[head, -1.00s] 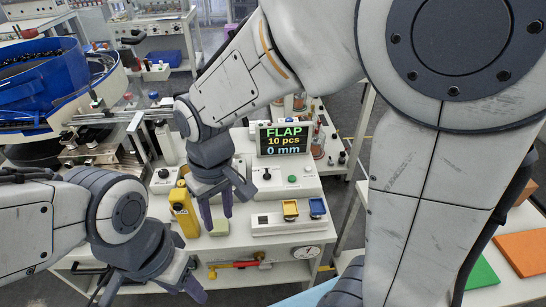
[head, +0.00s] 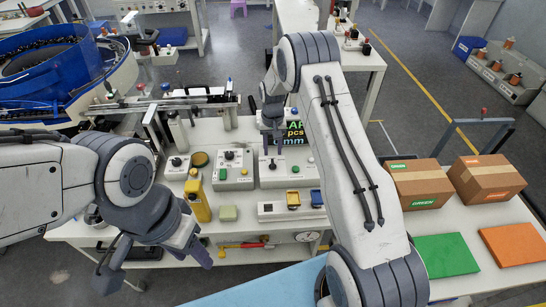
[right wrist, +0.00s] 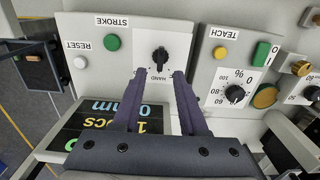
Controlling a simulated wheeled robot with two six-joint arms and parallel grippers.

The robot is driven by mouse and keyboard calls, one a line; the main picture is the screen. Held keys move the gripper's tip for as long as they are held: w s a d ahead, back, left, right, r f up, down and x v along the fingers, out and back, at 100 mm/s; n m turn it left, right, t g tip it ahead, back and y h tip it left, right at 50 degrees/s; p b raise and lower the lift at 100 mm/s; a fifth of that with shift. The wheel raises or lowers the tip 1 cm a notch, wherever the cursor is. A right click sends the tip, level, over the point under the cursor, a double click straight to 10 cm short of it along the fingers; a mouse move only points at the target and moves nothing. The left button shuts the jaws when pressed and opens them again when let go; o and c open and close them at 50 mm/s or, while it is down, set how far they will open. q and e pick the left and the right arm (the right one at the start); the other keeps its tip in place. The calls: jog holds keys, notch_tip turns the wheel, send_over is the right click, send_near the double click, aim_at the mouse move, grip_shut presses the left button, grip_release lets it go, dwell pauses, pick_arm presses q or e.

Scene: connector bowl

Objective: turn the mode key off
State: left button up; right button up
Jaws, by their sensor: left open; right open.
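The mode key (right wrist: 160,58) is a black key on a white plate of a grey panel, with the word HAND beside it. It also shows in the head view (head: 272,165), below the display. In the right wrist view my right gripper (right wrist: 160,74) is open, its two purple fingers on either side of the line to the key. The fingertips end just short of the key, and I cannot tell their height above it. In the head view the right gripper (head: 272,138) is beside the display. My left gripper (head: 157,262) is open and empty, at the table's front left.
The display (right wrist: 100,125) stands close to the right gripper. A green STROKE button (right wrist: 112,43) and white RESET button (right wrist: 80,62) share the key's panel. A TEACH panel with a dial (right wrist: 235,93) is beside it.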

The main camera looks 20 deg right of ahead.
aim_at(273, 165)
notch_tip(273, 165, down, 6)
jog(key=shift+r+p, duration=0.1)
jog(key=shift+p, duration=0.65)
grip_shut()
